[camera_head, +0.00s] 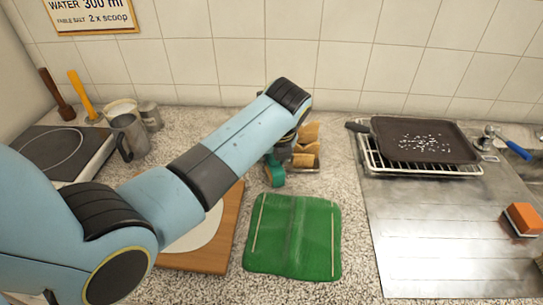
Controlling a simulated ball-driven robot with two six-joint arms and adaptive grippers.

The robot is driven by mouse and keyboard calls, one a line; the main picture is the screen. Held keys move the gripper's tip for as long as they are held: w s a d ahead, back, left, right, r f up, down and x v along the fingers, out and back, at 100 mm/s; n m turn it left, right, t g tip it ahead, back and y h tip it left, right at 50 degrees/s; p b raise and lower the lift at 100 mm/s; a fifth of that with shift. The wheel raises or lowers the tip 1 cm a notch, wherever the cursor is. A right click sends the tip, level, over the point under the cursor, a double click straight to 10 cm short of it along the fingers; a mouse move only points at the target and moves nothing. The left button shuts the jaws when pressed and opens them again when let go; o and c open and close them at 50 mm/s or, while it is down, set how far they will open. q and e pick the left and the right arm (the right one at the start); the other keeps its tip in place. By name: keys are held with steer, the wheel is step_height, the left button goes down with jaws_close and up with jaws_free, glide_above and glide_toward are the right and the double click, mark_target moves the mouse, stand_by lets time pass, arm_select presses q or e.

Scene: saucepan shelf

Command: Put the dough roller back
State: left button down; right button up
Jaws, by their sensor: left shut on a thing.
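My left arm reaches across from the left, and its gripper (281,152) is mostly hidden behind the wrist, near the back middle of the counter. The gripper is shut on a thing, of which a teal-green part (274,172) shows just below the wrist. I take this to be the dough roller, but most of its shape is hidden. It is above or at the counter beside a small holder with tan, wood-coloured pieces (306,147); I cannot tell whether they touch. My right gripper is not in view.
A green cloth (293,237) lies in front. A wooden board (231,213) with a white flat round is partly behind my arm. A dark pan (423,139) sits on a wire rack at right. A metal mug (129,137) and utensils stand back left.

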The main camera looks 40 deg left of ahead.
arm_select(q)
steer(key=c, duration=1)
jaws_free()
steer(key=v, duration=1.2)
steer(key=shift+p, duration=0.3)
